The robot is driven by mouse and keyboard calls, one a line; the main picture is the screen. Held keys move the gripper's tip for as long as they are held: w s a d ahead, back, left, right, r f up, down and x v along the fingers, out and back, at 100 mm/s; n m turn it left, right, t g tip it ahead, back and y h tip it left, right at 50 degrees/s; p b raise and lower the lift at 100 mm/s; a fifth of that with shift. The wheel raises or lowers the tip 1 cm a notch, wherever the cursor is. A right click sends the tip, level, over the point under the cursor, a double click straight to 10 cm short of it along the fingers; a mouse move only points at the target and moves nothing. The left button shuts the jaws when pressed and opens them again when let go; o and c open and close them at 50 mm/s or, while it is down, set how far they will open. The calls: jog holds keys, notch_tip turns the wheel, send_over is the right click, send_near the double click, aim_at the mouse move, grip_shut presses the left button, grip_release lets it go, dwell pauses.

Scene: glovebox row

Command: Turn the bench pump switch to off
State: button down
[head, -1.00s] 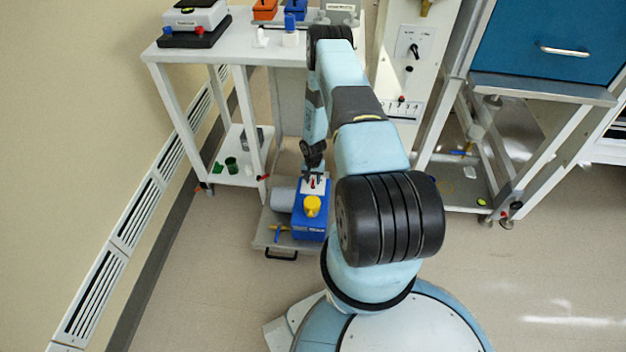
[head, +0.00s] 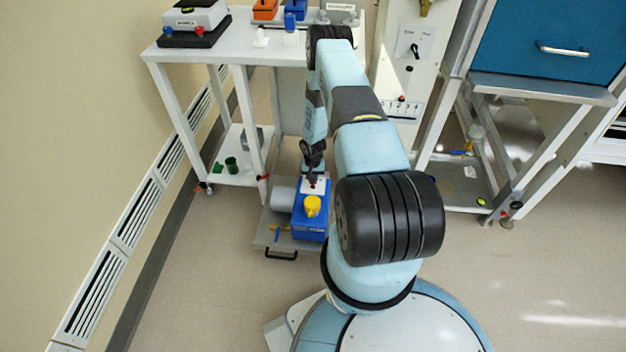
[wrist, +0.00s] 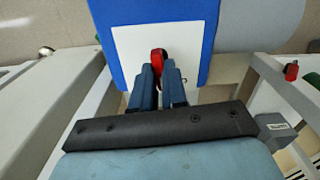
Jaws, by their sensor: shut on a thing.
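The bench pump (head: 309,222) is a blue box with a grey motor cylinder (head: 284,199) and a yellow cap (head: 312,206), on a low grey trolley under the bench's near edge. Its red switch (wrist: 158,57) stands on a white plate (wrist: 190,48) in the wrist view. My gripper (wrist: 160,72) is shut on the red switch, one blue-grey finger on each side. In the head view my gripper (head: 313,180) is over the far end of the pump, and the switch is mostly hidden there. I cannot read any switch markings.
A white bench (head: 230,45) with devices on top stands behind. Its lower shelf (head: 236,172) holds a green cup (head: 231,166). A panel (head: 408,50) with a dark knob and a blue-fronted glovebox (head: 545,40) are at the right. Open floor lies in front.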

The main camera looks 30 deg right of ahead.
jog(key=shift+n, duration=2.2)
jog(key=c, duration=1.2)
grip_release()
jog(key=shift+o, duration=0.2)
notch_tip(320, 180, up, 14)
jog(key=shift+f, duration=0.15)
